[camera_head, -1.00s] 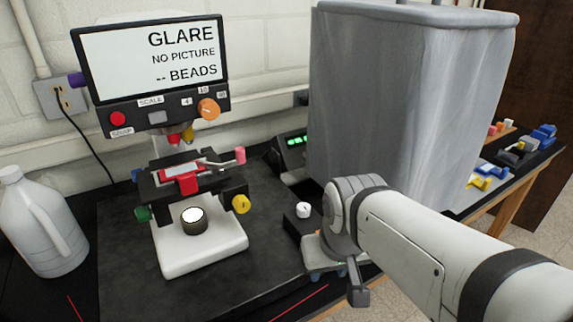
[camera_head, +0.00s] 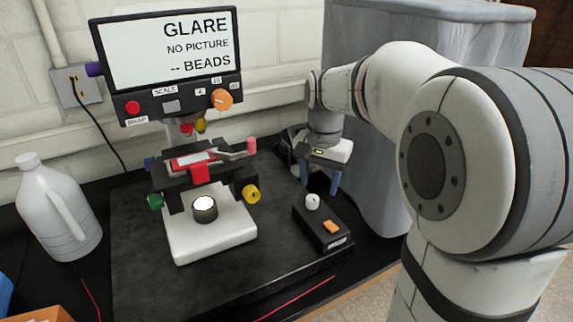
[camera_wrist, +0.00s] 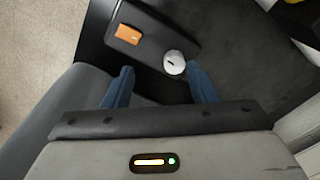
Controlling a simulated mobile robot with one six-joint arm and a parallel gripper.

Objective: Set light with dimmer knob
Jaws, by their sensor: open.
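The dimmer box (camera_head: 322,229) is a small black box on the right part of the black bench mat. It carries a white dimmer knob (camera_head: 312,202) and an orange switch (camera_head: 331,226). My gripper (camera_head: 320,186) points down just behind the knob, open and empty. In the wrist view the white knob (camera_wrist: 174,63) with a dark mark lies just beyond the blue fingertips, close to the right one, and no contact is clear. The microscope's light (camera_head: 204,204) glows white on the white base (camera_head: 210,241). The screen (camera_head: 167,50) reads "GLARE, NO PICTURE, -- BEADS".
A grey covered block (camera_head: 385,190) stands right of my gripper, partly hidden by my arm. The microscope stage (camera_head: 200,172) with its knobs stands to the left. A white jug (camera_head: 57,215) is at far left.

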